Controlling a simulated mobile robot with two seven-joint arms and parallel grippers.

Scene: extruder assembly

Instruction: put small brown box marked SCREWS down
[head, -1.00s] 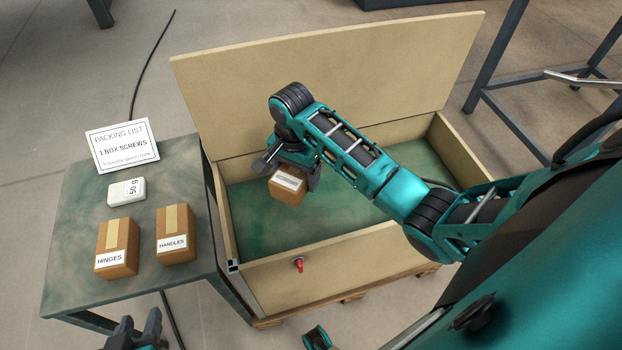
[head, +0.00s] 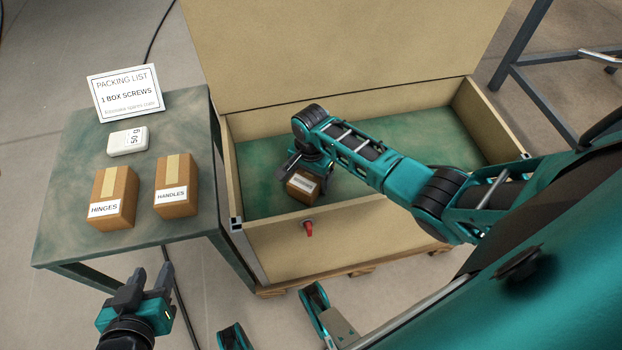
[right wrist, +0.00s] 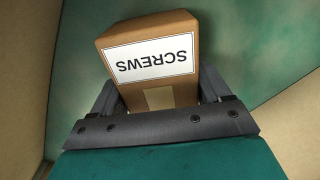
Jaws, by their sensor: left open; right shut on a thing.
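The small brown box marked SCREWS (head: 303,186) is inside the large wooden crate (head: 330,238), low near its front wall. In the right wrist view the box (right wrist: 150,60) shows its white label upside down, between the two fingers. My right gripper (head: 303,176) is shut on the box; it also shows in the right wrist view (right wrist: 160,98). I cannot tell whether the box touches the green crate floor (head: 400,135). My left gripper (head: 150,282) is open and empty, in front of the side table.
The side table (head: 65,205) at left bears a HINGES box (head: 112,197), a HANDLES box (head: 176,185), a small white device (head: 128,141) and a packing list sign (head: 125,93). The crate's raised lid (head: 340,45) stands behind. A red latch (head: 308,229) is on the front wall.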

